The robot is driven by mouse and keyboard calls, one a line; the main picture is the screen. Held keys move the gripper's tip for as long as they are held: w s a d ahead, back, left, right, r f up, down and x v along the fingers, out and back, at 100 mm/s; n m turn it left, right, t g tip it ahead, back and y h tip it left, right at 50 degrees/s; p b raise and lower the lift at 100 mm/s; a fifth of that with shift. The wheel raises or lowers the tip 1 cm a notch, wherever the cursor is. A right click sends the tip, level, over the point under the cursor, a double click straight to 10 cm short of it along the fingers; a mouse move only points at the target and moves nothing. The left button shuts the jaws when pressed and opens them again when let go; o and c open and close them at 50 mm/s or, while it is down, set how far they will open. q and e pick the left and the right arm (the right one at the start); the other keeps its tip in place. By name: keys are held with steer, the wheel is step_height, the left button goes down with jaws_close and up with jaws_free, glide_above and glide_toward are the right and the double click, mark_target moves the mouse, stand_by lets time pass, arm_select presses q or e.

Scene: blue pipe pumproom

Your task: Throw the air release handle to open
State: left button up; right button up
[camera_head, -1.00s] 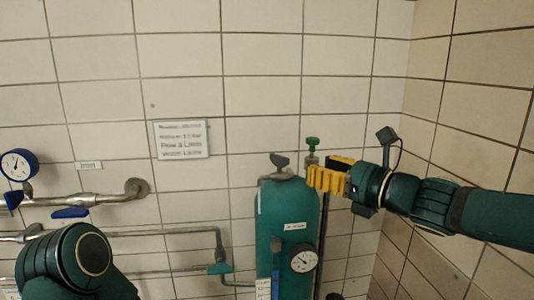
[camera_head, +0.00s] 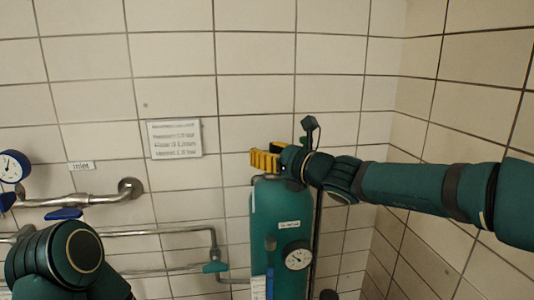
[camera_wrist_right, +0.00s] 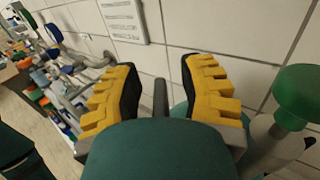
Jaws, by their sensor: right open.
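The green tank (camera_head: 283,222) stands at the lower middle of the head view. In the head view my right gripper (camera_head: 264,160) is at the tank's top, its yellow fingers pointing left and hiding the dark handle there. In the right wrist view the fingers (camera_wrist_right: 160,92) are spread apart. A grey upright lever (camera_wrist_right: 160,98), which looks like the air release handle, shows between them, with its lower part hidden by my gripper body. I cannot tell whether either finger touches it. My left arm shows at the lower left, its gripper out of view.
A green knob (camera_wrist_right: 302,92) stands to the right of my right gripper in the wrist view. A gauge (camera_head: 298,255) sits on the tank's front. Pipes (camera_head: 160,233) run along the tiled wall at left, below a white sign (camera_head: 175,139).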

jaws_close()
